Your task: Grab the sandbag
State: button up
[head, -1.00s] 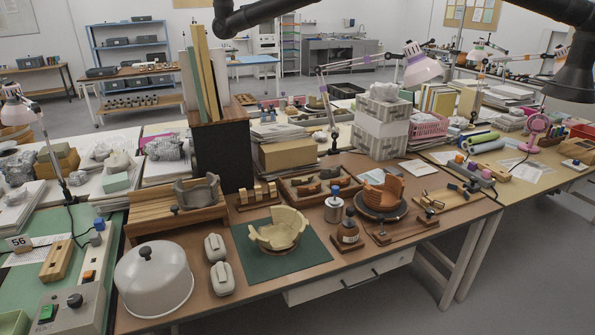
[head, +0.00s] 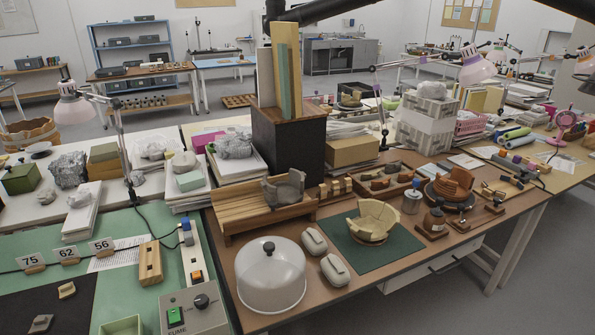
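Two small off-white, pillow-like bags that look like sandbags lie on the brown table: one (head: 314,241) farther back, the other (head: 335,269) nearer the front. They sit side by side between a clear dome with a black knob (head: 270,275) and a dark green mat (head: 345,250). A cream, partly rebuilt bowl (head: 373,221) stands on the mat. Both bags are unobstructed. A dark arm link of mine crosses the top of the head view. My gripper is not in view.
A wooden slatted rack (head: 240,222) with a grey sherd piece stands behind the dome. A tall dark box (head: 288,145) holding boards rises behind it. A control box (head: 195,310) is front left.

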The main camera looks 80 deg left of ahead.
aim_at(336, 271)
jog(key=k, duration=0.7)
jog(key=u, duration=2)
